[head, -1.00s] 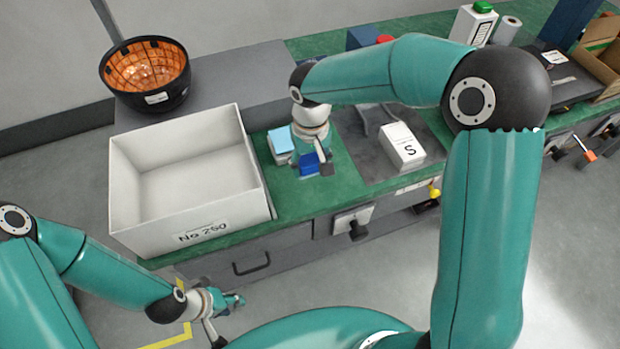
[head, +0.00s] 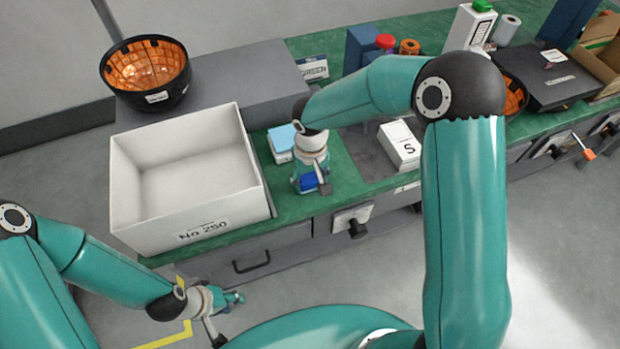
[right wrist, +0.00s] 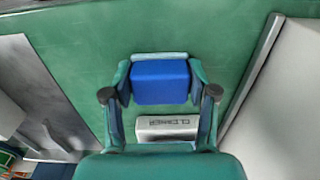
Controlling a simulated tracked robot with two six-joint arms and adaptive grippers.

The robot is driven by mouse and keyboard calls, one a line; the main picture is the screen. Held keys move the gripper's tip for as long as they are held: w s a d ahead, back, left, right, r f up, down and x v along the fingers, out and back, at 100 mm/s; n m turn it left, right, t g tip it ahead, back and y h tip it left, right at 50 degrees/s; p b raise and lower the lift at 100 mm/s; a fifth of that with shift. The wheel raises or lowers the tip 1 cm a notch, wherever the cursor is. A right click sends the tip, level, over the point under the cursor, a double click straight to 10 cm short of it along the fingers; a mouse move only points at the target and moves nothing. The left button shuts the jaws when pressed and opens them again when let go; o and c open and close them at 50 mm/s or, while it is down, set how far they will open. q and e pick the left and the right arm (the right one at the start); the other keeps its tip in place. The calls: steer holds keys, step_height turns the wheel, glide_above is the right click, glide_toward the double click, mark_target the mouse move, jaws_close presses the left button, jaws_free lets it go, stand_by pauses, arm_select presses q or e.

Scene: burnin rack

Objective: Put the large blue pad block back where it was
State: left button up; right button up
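The blue pad block (head: 309,182) is near the front edge of the green bench, right of the white crate. In the right wrist view, the block (right wrist: 160,82) sits between the two fingers of my right gripper (right wrist: 161,85), which flank its sides closely. In the head view, my right gripper (head: 312,186) points down around the block; its height above the bench is hard to tell.
The empty white crate (head: 205,226) stands left of my right gripper. A white box marked S (head: 400,145) stands on the grey mat to the right. A grey box lettered CLEANER (right wrist: 168,126) shows between my right fingers. Green bench (right wrist: 90,40) surrounds the block.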

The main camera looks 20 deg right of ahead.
mark_target(310, 178)
steer(key=o, duration=0.4)
steer(key=shift+r, duration=0.1)
step_height(310, 178, up, 12)
steer(key=shift+r, duration=0.1)
stand_by(0.4)
stand_by(0.4)
